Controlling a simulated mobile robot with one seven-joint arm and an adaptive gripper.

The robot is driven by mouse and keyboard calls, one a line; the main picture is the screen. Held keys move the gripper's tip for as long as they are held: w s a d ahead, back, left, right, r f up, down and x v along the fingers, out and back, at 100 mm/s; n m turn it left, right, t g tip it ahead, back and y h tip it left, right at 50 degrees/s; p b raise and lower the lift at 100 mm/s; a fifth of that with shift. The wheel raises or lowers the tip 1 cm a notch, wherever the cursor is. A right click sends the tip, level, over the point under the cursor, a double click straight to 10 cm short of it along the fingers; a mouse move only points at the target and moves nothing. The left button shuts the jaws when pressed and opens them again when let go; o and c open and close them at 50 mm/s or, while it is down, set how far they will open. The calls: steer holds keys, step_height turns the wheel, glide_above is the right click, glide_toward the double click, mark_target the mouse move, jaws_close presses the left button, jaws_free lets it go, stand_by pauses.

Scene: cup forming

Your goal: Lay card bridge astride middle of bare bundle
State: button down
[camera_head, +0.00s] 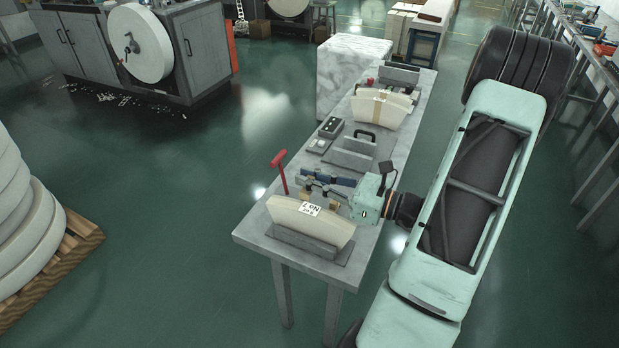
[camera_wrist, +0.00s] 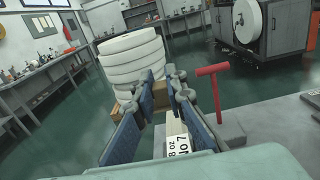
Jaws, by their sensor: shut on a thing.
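The bare bundle (camera_head: 285,213), a curved cream stack, stands in a grey cradle (camera_head: 300,246) at the near end of the bench. The white card bridge (camera_head: 310,209), printed "8 oz No 7", shows against the bundle's upper middle; whether it rests on it is unclear. My gripper (camera_head: 318,187) reaches in from the right, just behind and above the bundle's top edge. The finger contact is partly hidden.
Behind my gripper are grey blocks (camera_head: 352,158), a dark box (camera_head: 331,127) and a banded bundle (camera_head: 379,108) in another cradle. Bare benchtop (camera_head: 256,232) lies left of the near cradle.

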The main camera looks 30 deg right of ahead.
steer(key=b, duration=0.4)
glide_above(310, 209)
steer(key=shift+f, duration=2.45)
steer(key=shift+f+b, duration=0.5)
steer(key=shift+f, duration=0.6)
steer(key=c, duration=1.4)
jaws_free()
steer(key=shift+r+p, duration=3.3)
steer(key=shift+r, duration=0.75)
steer(key=shift+a+f, duration=0.1)
